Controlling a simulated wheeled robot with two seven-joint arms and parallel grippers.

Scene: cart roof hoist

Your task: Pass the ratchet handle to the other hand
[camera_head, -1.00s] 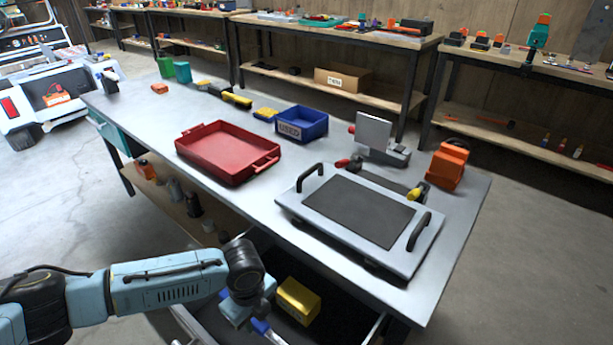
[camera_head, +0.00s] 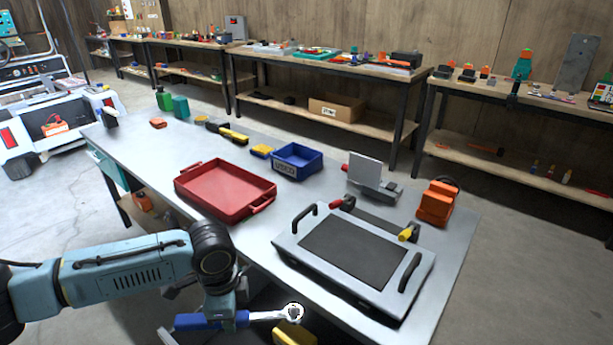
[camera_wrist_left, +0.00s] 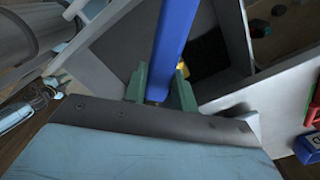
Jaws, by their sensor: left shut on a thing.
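The ratchet handle (camera_head: 270,316) has a blue grip and a silver shaft with a round head at its right end. My left gripper (camera_head: 226,316) is shut on its blue grip and holds it level in front of the workbench, above the open drawer. In the left wrist view the blue grip of the ratchet handle (camera_wrist_left: 174,45) stands between the green fingers of my left gripper (camera_wrist_left: 162,88). My right gripper is not in view.
A yellow block (camera_head: 294,334) lies below the ratchet head. On the workbench are a red tray (camera_head: 222,209), a blue bin (camera_head: 297,171) and a grey panel with two black handles (camera_head: 290,247). An orange device (camera_head: 437,205) stands at the right end.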

